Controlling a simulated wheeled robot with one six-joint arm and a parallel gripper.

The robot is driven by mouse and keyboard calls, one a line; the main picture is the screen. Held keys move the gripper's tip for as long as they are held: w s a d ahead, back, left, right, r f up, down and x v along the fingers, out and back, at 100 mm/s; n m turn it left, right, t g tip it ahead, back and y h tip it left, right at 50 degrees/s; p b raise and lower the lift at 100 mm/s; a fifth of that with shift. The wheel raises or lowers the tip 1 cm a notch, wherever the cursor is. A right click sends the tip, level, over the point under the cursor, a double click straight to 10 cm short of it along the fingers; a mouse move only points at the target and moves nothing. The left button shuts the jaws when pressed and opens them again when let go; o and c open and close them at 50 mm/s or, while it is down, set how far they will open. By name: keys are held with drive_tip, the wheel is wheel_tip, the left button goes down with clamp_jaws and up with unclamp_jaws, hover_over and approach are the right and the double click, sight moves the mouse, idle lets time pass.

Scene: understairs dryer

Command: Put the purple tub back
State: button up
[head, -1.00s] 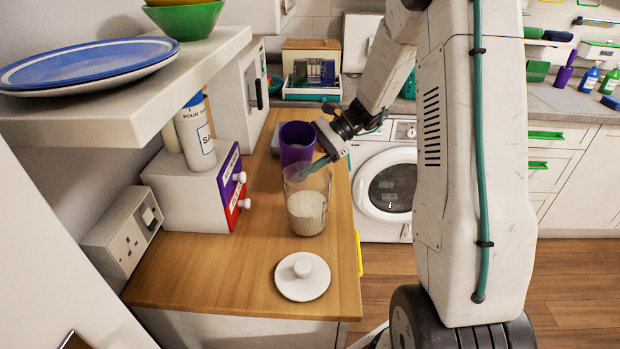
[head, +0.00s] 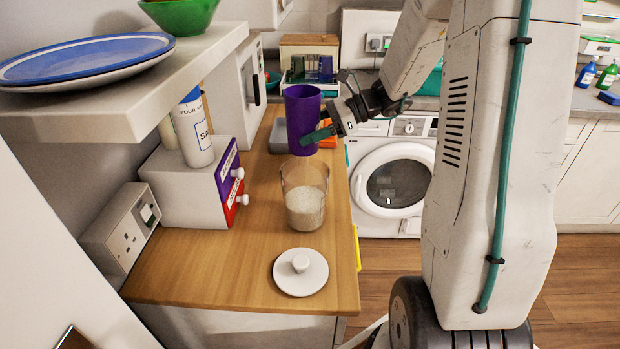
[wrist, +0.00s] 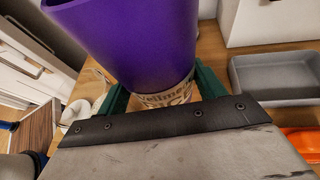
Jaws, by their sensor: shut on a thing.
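The purple tub (head: 302,108) is upright and raised above the wooden counter (head: 240,262), behind the glass jar in the head view. My gripper (head: 318,135) is shut on its lower part from the right. In the wrist view the purple tub (wrist: 135,45) fills the upper middle, with green fingers on both sides of its lower end.
The open glass jar (head: 305,197) holds white grains, with a white lid (head: 300,272) in front. A grey tray (head: 278,138) and an orange item (head: 328,140) lie behind. A drawer box (head: 185,190) and overhead shelf (head: 215,52) bound the left.

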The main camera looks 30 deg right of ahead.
sight(315, 147)
drive_tip(key=shift+s+d+r+m+t+h, duration=0.2)
drive_tip(key=shift+r+m+t+h, duration=0.3)
drive_tip(key=shift+m+t, duration=0.3)
drive_tip(key=shift+d+m+t+h, duration=0.1)
drive_tip(key=shift+m+t+h, duration=0.3)
drive_tip(key=shift+m+t, duration=0.15)
drive_tip(key=shift+d+f+m+t+h, duration=0.1)
drive_tip(key=shift+f+m+t+h, duration=0.2)
drive_tip(key=shift+f+m+t, duration=0.05)
drive_tip(key=shift+m, duration=0.3)
drive_tip(key=f, duration=0.6)
drive_tip(key=shift+w+d, duration=0.2)
drive_tip(key=shift+d, duration=0.1)
drive_tip(key=shift+f, duration=2.2)
drive_tip(key=o, duration=1.4)
drive_tip(key=shift+f, duration=0.2)
